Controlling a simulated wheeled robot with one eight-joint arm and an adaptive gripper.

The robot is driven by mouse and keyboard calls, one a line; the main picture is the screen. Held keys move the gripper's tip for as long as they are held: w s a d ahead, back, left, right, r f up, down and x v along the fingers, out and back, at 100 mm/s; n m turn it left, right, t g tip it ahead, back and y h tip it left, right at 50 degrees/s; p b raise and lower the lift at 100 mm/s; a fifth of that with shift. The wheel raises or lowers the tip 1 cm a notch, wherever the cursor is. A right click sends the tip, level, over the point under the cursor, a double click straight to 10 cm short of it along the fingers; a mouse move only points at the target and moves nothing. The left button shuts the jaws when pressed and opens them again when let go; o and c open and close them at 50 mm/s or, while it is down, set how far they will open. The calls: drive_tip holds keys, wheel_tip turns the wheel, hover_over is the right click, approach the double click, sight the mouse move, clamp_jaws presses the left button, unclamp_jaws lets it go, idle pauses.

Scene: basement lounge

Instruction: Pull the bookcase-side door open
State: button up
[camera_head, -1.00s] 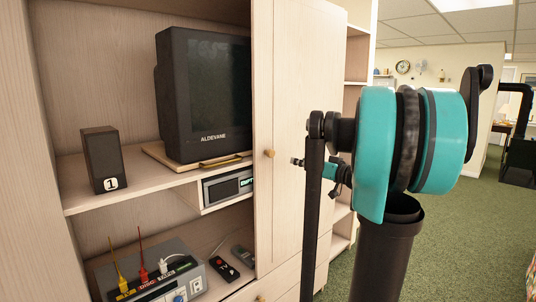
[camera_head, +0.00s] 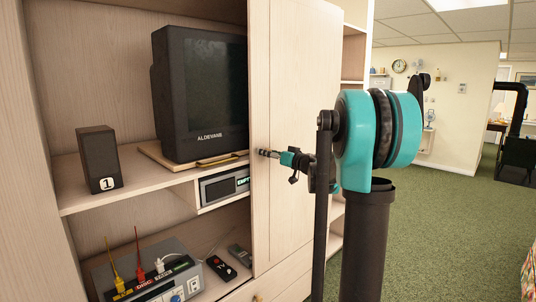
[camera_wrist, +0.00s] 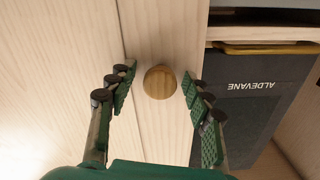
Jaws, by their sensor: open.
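The pale wood door (camera_head: 297,120) stands at the right of the open TV compartment, on the side of the shelves. Its round wooden knob (camera_wrist: 160,82) is in the middle of the wrist view, on a narrow panel beside a vertical seam. My gripper (camera_wrist: 158,74) is open, with one green-padded finger on each side of the knob and visible gaps between. In the head view my gripper (camera_head: 267,153) is in front of the narrow panel and hides the knob. I cannot tell how deep the knob sits between the fingers.
Left of the door, a TV (camera_head: 200,90) stands on a board over a shelf with a speaker (camera_head: 100,158). Below are a grey box with cables (camera_head: 150,268) and a remote (camera_head: 221,267). Open shelves (camera_head: 354,60) stand right of the door. Green carpet (camera_head: 450,220) lies clear at right.

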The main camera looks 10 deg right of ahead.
drive_tip(key=shift+w, duration=0.1)
drive_tip(key=shift+c, duration=0.4)
clamp_jaws()
